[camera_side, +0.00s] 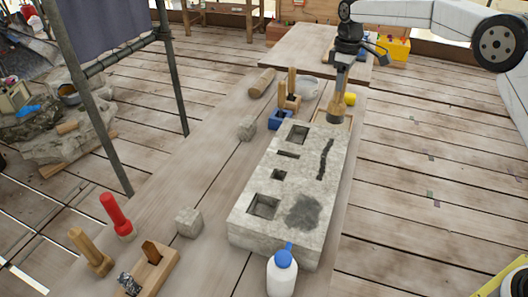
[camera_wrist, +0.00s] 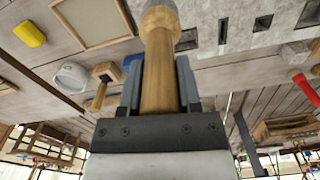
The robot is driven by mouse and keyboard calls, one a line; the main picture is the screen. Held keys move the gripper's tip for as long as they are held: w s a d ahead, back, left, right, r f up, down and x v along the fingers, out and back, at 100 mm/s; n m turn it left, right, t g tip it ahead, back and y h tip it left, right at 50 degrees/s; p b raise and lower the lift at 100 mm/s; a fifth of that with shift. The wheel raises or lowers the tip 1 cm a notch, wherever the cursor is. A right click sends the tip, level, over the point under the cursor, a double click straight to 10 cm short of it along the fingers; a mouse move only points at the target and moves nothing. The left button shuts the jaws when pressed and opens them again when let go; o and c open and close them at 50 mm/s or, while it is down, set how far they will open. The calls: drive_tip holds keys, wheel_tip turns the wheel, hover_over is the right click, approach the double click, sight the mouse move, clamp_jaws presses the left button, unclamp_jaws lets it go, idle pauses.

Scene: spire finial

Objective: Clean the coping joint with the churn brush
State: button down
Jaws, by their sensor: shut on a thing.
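The brush hangs about upright. In the wrist view its handle (camera_wrist: 159,75) runs between both fingers to a wider wooden head with a grey end cut off by the top edge. The coping stone (camera_side: 285,185) lies on the planks with several square and slot-like pockets. A dark, crooked groove (camera_side: 325,158), likely the joint, runs along its right side. Whether the brush touches anything is unclear.
A dark patch (camera_side: 303,212) marks the stone's near end. A white bottle with a blue cap (camera_side: 283,272) stands before it. A blue holder (camera_side: 281,120), a metal bowl (camera_side: 307,87) and a yellow object (camera_side: 350,98) sit near the far end. Stone cubes (camera_side: 188,221) stand left.

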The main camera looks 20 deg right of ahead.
drive_tip(key=shift+s+a, duration=0.25)
drive_tip(key=shift+a, duration=0.2)
drive_tip(key=s+a, duration=1.2)
drive_tip(key=shift+s+f, duration=0.1)
drive_tip(key=shift+f, duration=0.1)
drive_tip(key=shift+d+f, duration=0.1)
drive_tip(key=shift+f, duration=3.3)
drive_tip(key=shift+d, duration=0.1)
